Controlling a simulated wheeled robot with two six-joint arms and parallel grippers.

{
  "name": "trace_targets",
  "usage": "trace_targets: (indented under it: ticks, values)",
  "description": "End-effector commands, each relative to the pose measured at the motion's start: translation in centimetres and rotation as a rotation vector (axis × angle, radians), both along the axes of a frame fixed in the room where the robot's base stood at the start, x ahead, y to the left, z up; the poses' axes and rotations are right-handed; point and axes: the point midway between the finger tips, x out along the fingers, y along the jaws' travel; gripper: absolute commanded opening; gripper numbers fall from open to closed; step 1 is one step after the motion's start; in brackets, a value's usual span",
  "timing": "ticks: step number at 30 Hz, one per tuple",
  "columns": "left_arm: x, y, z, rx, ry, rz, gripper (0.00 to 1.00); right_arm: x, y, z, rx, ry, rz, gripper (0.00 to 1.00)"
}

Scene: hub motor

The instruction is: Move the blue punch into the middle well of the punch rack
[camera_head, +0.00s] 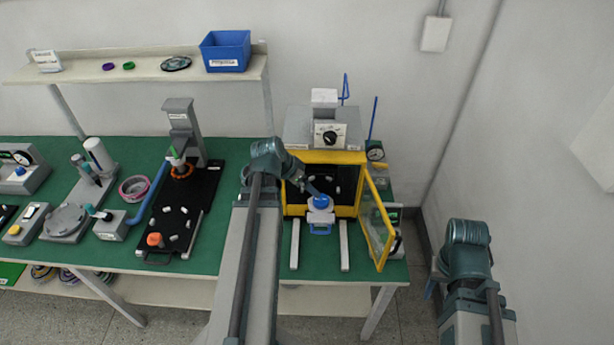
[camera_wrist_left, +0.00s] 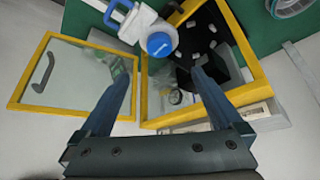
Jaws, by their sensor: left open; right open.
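A round blue cap (camera_head: 319,201) sits on a white body at the front opening of the yellow-framed press box; I cannot tell whether this is the blue punch. In the left wrist view the blue cap (camera_wrist_left: 159,44) shows beyond the fingers. My left gripper (camera_wrist_left: 160,72) is open, with nothing between its fingers. In the head view the left gripper (camera_head: 311,189) is close to the blue cap, partly hidden by its wrist. My right gripper (camera_head: 431,287) is open, off the table at the right. I cannot make out a punch rack with a middle well.
The yellow-framed box (camera_head: 347,157) has its clear door (camera_head: 376,228) swung open to the right. Two pale rails (camera_head: 345,246) run in front. A black tray (camera_head: 190,215) with an orange knob lies at left. A blue bin (camera_head: 226,51) stands on the shelf.

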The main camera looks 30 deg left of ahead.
Motion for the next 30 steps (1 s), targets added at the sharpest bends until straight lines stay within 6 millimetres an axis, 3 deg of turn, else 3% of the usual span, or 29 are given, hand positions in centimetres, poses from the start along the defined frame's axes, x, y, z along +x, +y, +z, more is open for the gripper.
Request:
trace_targets:
  ticks: [5, 21, 30]
  values:
    - [0.7, -0.1, -1.6, 0.000, 0.001, 0.000, 1.00, 0.0, 0.0, -1.5, 0.000, 0.000, 0.002, 0.50]
    - [4.8, -1.2, -9.2, 0.000, 0.002, 0.000, 1.00, 0.0, 0.0, -9.2, -0.002, 0.000, 0.007, 0.50]
    - [6.4, -1.6, -11.7, 0.000, 0.002, 0.000, 1.00, 0.0, 0.0, -11.6, -0.002, 0.000, 0.006, 0.50]
